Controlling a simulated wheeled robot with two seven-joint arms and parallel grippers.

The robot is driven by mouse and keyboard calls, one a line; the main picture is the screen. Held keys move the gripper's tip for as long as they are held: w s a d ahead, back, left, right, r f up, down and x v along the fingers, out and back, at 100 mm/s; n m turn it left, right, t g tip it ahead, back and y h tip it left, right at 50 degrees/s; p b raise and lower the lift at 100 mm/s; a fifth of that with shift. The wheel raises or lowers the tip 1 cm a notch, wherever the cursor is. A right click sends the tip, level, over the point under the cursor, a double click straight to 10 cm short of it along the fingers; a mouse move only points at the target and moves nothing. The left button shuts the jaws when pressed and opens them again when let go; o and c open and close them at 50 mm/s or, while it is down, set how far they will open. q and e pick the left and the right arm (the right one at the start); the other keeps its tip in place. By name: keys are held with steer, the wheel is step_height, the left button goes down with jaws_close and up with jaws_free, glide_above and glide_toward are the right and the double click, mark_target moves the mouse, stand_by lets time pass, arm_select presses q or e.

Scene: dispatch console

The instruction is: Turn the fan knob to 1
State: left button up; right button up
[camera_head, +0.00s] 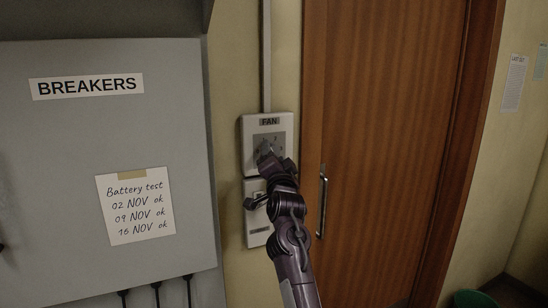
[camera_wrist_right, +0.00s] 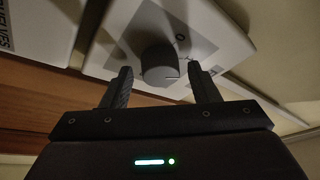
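The fan knob (camera_wrist_right: 159,66) is a grey round knob on a pale plate, seen in the right wrist view. A thin line shows on its lower right edge, and a mark like 0 stands on the plate above it. In the head view the fan plate (camera_head: 250,130), labelled FAN, is on the wall, its knob largely hidden by my right gripper (camera_head: 275,158). The right gripper's open fingers (camera_wrist_right: 160,72) stand on either side of the knob, with a visible gap on each side. My left gripper is not in view.
A second pale plate (camera_head: 258,238) sits just below the fan plate, partly covered by my right arm. A grey breaker cabinet (camera_head: 60,130) stands at the left. A wooden door (camera_head: 385,120) with a metal handle (camera_head: 322,205) is close on the right.

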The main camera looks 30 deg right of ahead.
steer(key=b+v, duration=0.3)
steer(key=v, duration=0.4)
steer(key=shift+s+a+b, duration=0.15)
steer(key=shift+s+b, duration=0.2)
steer(key=shift+f, duration=0.25)
